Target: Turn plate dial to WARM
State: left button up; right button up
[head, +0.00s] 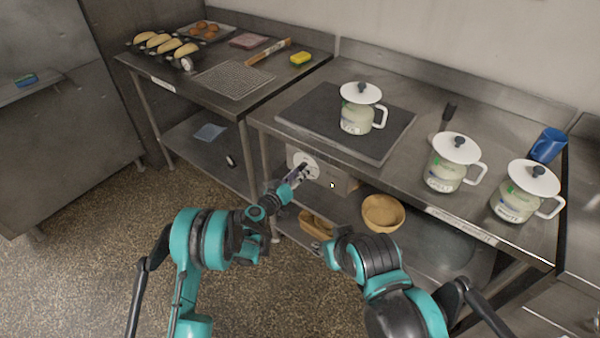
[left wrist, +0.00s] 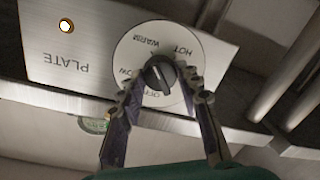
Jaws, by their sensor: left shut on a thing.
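The plate dial is a white disc (head: 303,165) on the front panel under the hot plate. In the left wrist view its black knob (left wrist: 160,73) sits in the middle of the disc. The labels HOT, WARM and OFF show upside down around it, with another partly covered. I cannot tell surely which label the knob points at. My left gripper (left wrist: 161,82) is shut on the knob, one finger on each side; it also shows in the head view (head: 299,174). My right gripper (head: 322,249) is low in front of the lower shelf, away from the dial, its fingers unclear.
A lidded white pot (head: 357,117) stands on the dark hot plate (head: 305,122). A small light (left wrist: 66,25) glows on the panel. A wooden bowl (head: 383,213) is on the lower shelf.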

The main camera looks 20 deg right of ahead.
dwell(0.3)
pick_arm(q)
jog(key=shift+s, duration=0.1)
jog(key=o, duration=1.2)
jog(key=shift+c, duration=0.2)
jog(key=shift+a, duration=0.1)
jog(key=v, duration=0.7)
jog(key=shift+s, duration=0.15)
jog(key=shift+a, duration=0.1)
